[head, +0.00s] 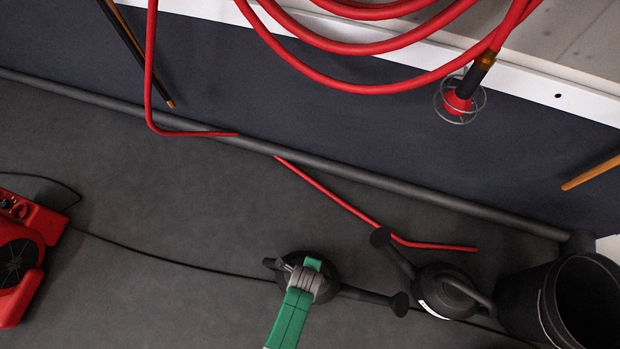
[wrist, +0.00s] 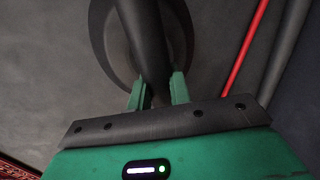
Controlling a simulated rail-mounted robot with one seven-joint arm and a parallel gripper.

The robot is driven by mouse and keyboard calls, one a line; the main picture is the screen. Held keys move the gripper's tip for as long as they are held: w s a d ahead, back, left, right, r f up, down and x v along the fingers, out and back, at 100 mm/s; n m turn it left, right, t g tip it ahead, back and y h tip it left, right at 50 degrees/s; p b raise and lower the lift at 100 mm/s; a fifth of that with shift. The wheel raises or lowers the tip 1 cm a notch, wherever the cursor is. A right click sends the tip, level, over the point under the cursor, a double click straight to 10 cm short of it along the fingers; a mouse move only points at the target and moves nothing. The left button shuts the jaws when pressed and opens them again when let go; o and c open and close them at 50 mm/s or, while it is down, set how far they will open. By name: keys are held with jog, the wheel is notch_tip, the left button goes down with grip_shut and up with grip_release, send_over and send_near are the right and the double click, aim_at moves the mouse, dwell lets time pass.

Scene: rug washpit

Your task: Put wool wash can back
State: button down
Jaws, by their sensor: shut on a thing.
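A black can with a long spout (head: 365,295) is in my gripper (head: 303,282), low in the middle of the head view. Its spout points right. In the wrist view my gripper (wrist: 160,92) is shut on the can's dark handle (wrist: 145,45), with the round body (wrist: 105,45) beyond it. A second black can (head: 445,290) with a white label stands to the right, its spout pointing up and left. No readable name shows on either can, so I cannot tell by label which is the wool wash can. Whether the held can touches the floor is unclear.
A dark bucket (head: 545,300) stands right of the second can. A red blower (head: 25,250) sits at the left, its cable crossing the floor. A red hose (head: 330,195) and grey pipe (head: 350,176) run along the wall. Floor left of my gripper is mostly clear.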

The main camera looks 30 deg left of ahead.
jog(key=c, duration=1.3)
grip_release()
jog(key=shift+f, duration=0.1)
jog(key=p+v, duration=0.5)
jog(key=v, duration=0.7)
jog(key=shift+p, duration=0.3)
